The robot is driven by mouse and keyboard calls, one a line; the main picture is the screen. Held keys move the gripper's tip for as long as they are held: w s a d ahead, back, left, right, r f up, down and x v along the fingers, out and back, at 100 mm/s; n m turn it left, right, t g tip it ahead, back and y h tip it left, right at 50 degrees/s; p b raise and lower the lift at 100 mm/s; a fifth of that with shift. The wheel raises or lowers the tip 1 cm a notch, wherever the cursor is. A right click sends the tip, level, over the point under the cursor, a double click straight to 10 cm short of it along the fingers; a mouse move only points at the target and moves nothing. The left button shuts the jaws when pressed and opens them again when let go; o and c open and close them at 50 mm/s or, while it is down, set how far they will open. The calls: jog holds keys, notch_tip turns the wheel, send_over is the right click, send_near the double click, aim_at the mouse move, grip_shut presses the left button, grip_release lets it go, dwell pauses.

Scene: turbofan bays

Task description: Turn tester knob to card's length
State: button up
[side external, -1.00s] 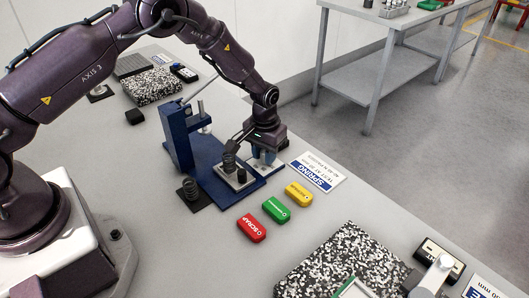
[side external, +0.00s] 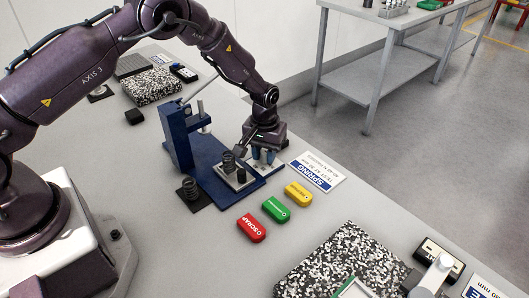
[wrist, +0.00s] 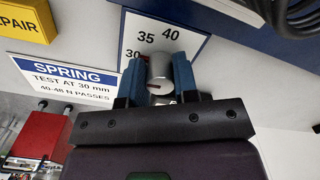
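In the side view my gripper (side external: 263,156) points down over the front end of the blue spring tester (side external: 212,172), and the knob is hard to make out there. The card (wrist: 66,80) reads SPRING, TEST AT 30 mm, 40-48 N PASSES; it lies flat beside the tester (side external: 317,172).
A coiled spring (side external: 229,163) stands on the tester, and another spring (side external: 190,188) stands on a dark pad beside it. Yellow (side external: 298,194), green (side external: 276,209) and red (side external: 251,228) blocks lie in front. A speckled slab (side external: 340,262) lies nearer the camera.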

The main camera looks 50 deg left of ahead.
aim_at(264, 151)
jog(key=o, duration=0.4)
jog(key=shift+r, duration=0.15)
notch_tip(264, 151, up, 13)
dwell(0.5)
